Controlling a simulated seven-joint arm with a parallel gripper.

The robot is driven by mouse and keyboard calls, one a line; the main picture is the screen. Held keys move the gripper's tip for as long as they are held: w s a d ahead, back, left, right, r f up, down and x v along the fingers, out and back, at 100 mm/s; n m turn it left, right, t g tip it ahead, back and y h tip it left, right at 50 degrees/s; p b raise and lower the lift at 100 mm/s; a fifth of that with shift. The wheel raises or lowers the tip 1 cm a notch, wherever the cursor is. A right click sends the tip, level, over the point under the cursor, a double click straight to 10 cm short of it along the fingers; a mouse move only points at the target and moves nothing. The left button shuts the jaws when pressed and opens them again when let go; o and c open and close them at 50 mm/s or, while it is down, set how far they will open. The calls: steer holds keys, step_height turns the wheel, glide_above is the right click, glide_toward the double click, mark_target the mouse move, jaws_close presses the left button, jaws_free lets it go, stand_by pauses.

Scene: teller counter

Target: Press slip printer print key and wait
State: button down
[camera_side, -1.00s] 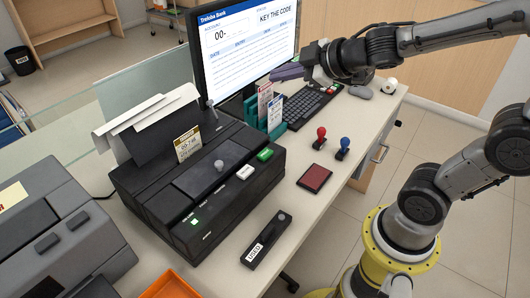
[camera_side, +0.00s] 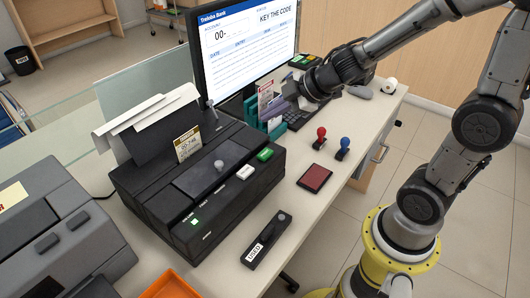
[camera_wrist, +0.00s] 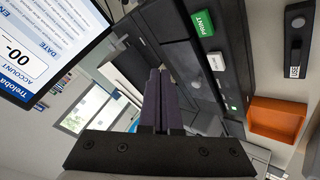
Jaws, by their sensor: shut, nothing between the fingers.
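The slip printer (camera_side: 158,205) is a black machine on the counter with a white slip standing out of its back. Its green print key (camera_side: 265,154) is on the right part of the front ledge, beside a white key (camera_side: 245,172). In the wrist view the green key (camera_wrist: 204,23) reads PRINT, with the white key (camera_wrist: 216,61) near it.
The monitor (camera_side: 245,40) reads KEY THE CODE. An orange tray (camera_side: 170,287) is nearer.

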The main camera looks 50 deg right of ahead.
glide_toward(261, 151)
steer(key=shift+w+r+x, duration=0.15)
steer(key=shift+x, duration=0.75)
steer(key=shift+w+r+x, duration=0.15)
steer(key=shift+x, duration=0.7)
steer(key=shift+w+r+x, duration=0.15)
steer(key=shift+x, duration=0.75)
steer(key=shift+f, duration=0.2)
steer(key=shift+f, duration=0.2)
steer(key=shift+f, duration=0.5)
stand_by(1.0)
steer(key=shift+r, duration=0.9)
steer(key=shift+r, duration=2.5)
